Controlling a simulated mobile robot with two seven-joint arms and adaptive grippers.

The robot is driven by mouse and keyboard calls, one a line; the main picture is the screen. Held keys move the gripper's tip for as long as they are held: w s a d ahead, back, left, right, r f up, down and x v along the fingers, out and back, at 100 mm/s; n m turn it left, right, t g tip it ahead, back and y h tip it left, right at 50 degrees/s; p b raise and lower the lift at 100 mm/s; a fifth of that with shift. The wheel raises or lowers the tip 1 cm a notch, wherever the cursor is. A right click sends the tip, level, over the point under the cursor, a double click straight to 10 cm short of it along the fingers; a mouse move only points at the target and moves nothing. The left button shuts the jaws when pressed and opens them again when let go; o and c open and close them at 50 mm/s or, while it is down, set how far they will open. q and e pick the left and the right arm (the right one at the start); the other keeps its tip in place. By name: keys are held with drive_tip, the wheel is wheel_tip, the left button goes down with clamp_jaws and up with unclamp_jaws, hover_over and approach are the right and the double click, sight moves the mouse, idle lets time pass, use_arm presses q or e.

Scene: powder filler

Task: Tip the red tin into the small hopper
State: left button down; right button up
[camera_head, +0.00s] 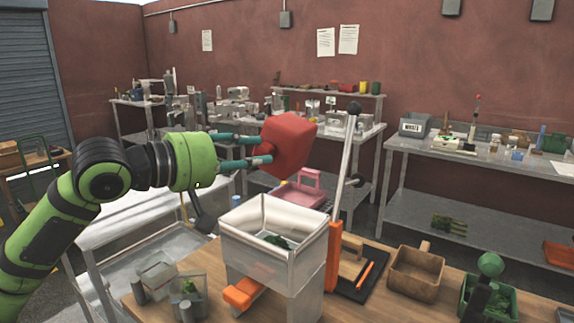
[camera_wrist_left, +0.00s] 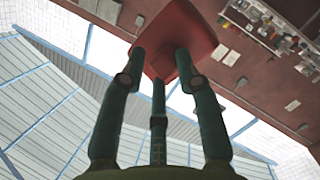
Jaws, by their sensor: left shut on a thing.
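The red tin (camera_head: 289,136) is up in the air in the head view, tilted, above and a little behind the small hopper. My left gripper (camera_head: 264,149) is shut on the tin's left side, with its fingers pointing right. In the left wrist view the fingers (camera_wrist_left: 165,65) reach to the red tin (camera_wrist_left: 177,30). The small hopper (camera_head: 246,252) is a pale, open-topped metal box on the wooden bench, with some dark green matter inside. The tin's opening and contents are hidden. My right gripper is not in view.
An orange upright with a long grey lever (camera_head: 345,155) stands right of the hopper. A pink container (camera_head: 303,190) is behind.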

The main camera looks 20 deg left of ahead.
use_arm(q)
wheel_tip(320, 180, up, 3)
drive_tip(key=m+y+p, duration=0.1)
drive_tip(key=m+p, duration=0.2)
drive_tip(key=p, duration=0.2)
drive_tip(key=m+y+p, duration=0.2)
drive_tip(key=m+p, duration=0.1)
drive_tip(key=p, duration=0.2)
drive_tip(key=shift+g+p, duration=0.3)
drive_tip(key=shift+g, duration=0.1)
drive_tip(key=m+y, duration=0.1)
drive_tip(key=m, duration=0.1)
drive_tip(key=m+y+b, duration=0.1)
drive_tip(key=y, duration=0.1)
drive_tip(key=shift+r+m, duration=0.35)
drive_tip(key=shift+m, duration=0.05)
drive_tip(key=shift+w+d+m+t+y, duration=0.1)
drive_tip(key=shift+w+m+t+y, duration=0.05)
drive_tip(key=shift+m+t+y, duration=0.15)
